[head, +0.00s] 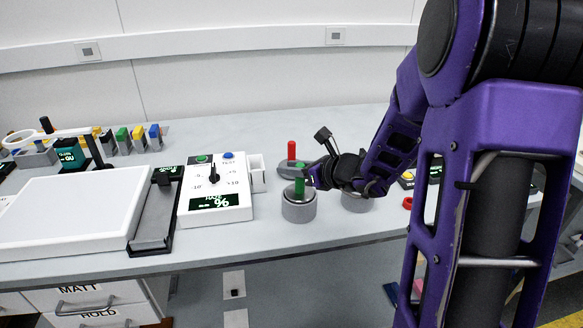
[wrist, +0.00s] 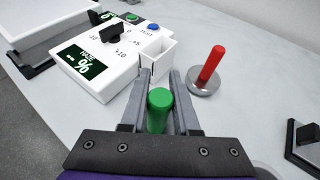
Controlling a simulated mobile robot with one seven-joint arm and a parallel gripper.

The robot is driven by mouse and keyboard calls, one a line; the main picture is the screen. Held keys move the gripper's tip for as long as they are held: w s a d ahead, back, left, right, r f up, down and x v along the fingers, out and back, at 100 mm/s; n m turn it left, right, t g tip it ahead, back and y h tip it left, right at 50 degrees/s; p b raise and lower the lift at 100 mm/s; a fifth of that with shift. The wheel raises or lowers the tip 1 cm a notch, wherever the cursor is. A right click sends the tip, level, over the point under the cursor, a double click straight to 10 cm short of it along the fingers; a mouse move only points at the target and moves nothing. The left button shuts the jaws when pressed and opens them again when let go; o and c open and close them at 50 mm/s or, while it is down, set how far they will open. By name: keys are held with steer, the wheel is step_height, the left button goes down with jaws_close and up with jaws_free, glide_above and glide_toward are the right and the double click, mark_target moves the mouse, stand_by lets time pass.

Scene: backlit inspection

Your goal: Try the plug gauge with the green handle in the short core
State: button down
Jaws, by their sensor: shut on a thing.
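My gripper (head: 310,179) is shut on the green handle (head: 300,187) of a plug gauge. In the wrist view the green handle (wrist: 160,108) stands between the two grey fingers (wrist: 161,80). The gauge is upright over a grey cylindrical core (head: 299,209) near the front of the bench. Its lower end meets the top of this core in the head view, but I cannot tell how deep it sits. A second grey core (head: 356,204) is to the right, partly hidden by my gripper. I cannot tell which core is shorter.
A red-handled gauge (head: 292,151) stands just behind, on a grey base; it also shows in the wrist view (wrist: 210,66). A white haze meter (head: 215,190) with an open white box (head: 256,172) is to the left.

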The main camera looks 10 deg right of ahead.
steer(key=shift+f+b, duration=0.7)
stand_by(0.3)
steer(key=shift+r, duration=0.15)
stand_by(0.9)
step_height(320, 180, up, 6)
steer(key=p, duration=0.5)
steer(key=shift+r, duration=0.25)
stand_by(0.8)
step_height(320, 180, up, 5)
steer(key=p, duration=0.3)
steer(key=shift+p, duration=0.4)
